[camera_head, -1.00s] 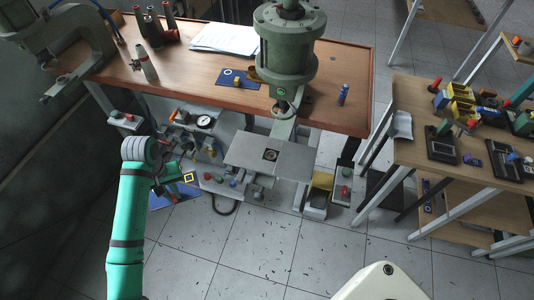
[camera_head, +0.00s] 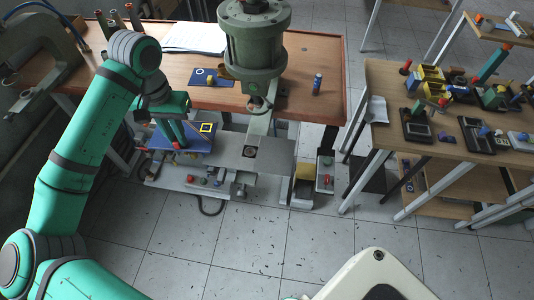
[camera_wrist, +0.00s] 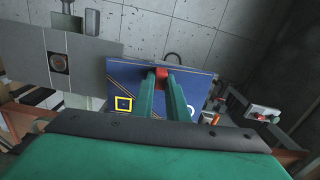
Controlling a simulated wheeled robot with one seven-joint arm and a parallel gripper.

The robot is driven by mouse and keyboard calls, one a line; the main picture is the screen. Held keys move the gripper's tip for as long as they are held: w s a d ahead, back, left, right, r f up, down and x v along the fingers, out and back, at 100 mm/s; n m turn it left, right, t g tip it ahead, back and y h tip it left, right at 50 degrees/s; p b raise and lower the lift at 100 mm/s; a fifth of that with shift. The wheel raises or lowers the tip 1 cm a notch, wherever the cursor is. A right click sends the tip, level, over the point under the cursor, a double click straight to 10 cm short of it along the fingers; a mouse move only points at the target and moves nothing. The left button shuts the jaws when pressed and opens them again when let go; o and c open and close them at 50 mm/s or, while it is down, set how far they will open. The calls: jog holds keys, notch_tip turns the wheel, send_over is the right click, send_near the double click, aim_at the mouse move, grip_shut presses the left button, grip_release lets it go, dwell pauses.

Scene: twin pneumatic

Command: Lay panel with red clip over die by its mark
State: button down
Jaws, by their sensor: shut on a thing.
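My gripper (camera_head: 176,142) is shut on the red clip (camera_wrist: 162,73) of a dark blue panel (camera_head: 194,141). The clip stands near the middle of one panel edge in the wrist view. The panel bears a yellow square mark (camera_wrist: 124,104); a white ring (camera_wrist: 191,112) shows partly behind a finger. The die (camera_head: 250,151) is a dark round hole in a grey press plate (camera_head: 272,155), under the green press cylinder (camera_head: 252,45). In the head view the panel is left of the plate, apart from the die. In the wrist view the die (camera_wrist: 59,62) is uncovered.
Another blue panel (camera_head: 225,80) with a white ring lies on the wooden bench (camera_head: 300,95) beside papers (camera_head: 195,37). The press cylinder overhangs the plate. A side table (camera_head: 385,85) with several parts stands at right.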

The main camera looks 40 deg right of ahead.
jog(key=shift+m, duration=0.4)
jog(key=s+d+r, duration=0.1)
jog(key=s+d, duration=0.2)
jog(key=s+d+r, duration=0.1)
jog(key=s+d, duration=0.2)
jog(key=s+d+r, duration=0.1)
jog(key=s+d, duration=0.2)
jog(key=s, duration=0.1)
jog(key=shift+d+r, duration=0.15)
jog(key=shift+d, duration=0.1)
jog(key=s+d, duration=0.1)
jog(key=s, duration=0.2)
jog(key=s+d, duration=0.1)
jog(key=s, duration=0.3)
jog(key=s+d, duration=0.1)
jog(key=s, duration=0.3)
jog(key=shift+s+d, duration=0.15)
jog(key=shift+d, duration=0.05)
jog(key=shift+s, duration=0.25)
jog(key=shift+f, duration=2.35)
jog(key=shift+f, duration=0.25)
jog(key=c, duration=1.7)
grip_release()
jog(key=shift+o, duration=0.2)
